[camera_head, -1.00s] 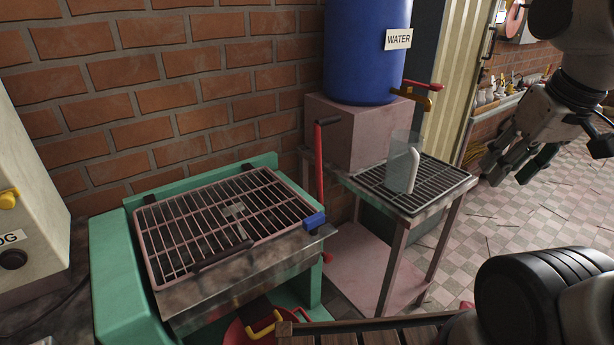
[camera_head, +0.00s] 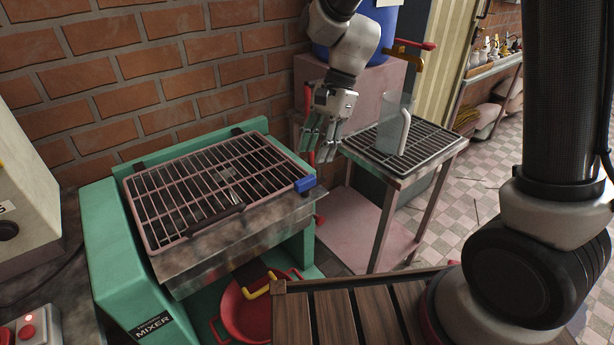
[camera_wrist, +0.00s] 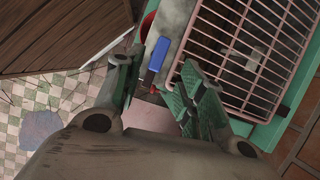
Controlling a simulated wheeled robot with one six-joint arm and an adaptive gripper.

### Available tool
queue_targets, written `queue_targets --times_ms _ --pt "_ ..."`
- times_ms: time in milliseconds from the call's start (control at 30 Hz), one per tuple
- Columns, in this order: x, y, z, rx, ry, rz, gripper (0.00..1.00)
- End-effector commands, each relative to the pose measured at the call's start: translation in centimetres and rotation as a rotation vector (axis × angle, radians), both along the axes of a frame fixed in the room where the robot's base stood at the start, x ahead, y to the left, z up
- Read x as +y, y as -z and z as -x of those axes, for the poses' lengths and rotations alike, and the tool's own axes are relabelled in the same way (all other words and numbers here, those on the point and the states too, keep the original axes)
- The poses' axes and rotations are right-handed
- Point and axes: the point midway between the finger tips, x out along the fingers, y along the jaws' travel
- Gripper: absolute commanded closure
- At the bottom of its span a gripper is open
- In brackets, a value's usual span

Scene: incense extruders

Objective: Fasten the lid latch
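The mixer (camera_head: 98,235) is a green machine with a pinkish wire-grid lid (camera_head: 146,228) lying flat over its top. A blue latch piece (camera_head: 305,184) sits at the lid's right front corner. My gripper (camera_head: 319,158) is open and empty, fingers pointing down, just above and behind the blue piece, apart from it. In the wrist view, the blue piece (camera_wrist: 158,54) lies beyond and between the spread fingers (camera_wrist: 155,82), and the grid lid (camera_wrist: 228,48) is at upper right. A red lever (camera_head: 307,98) stands behind my gripper, partly hidden by it.
A grated side table (camera_head: 440,160) with a clear jug (camera_head: 392,130) stands right of the mixer. A blue water barrel is behind my arm. A red pan (camera_head: 240,315) sits under the mixer's front, beside a wooden slatted surface (camera_head: 350,315). A brick wall closes the back.

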Motion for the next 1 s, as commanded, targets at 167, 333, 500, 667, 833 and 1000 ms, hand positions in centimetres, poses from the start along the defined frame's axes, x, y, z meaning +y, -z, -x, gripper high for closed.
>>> queue_targets --times_ms 167,333,500,667,833,1000 --pt "0.1 0.4 0.2 0.038 0.104 0.022 0.61" --pt "0.8 2.7 0.8 0.041 0.108 0.024 0.61" --pt "1.7 5.3 1.3 0.039 0.106 0.024 0.61" --pt "2.3 6.8 1.6 0.038 0.106 0.022 0.61" --pt "2.5 7.3 1.7 0.035 0.105 0.022 0.61" --pt "2.5 7.3 1.7 0.035 0.105 0.022 0.62"
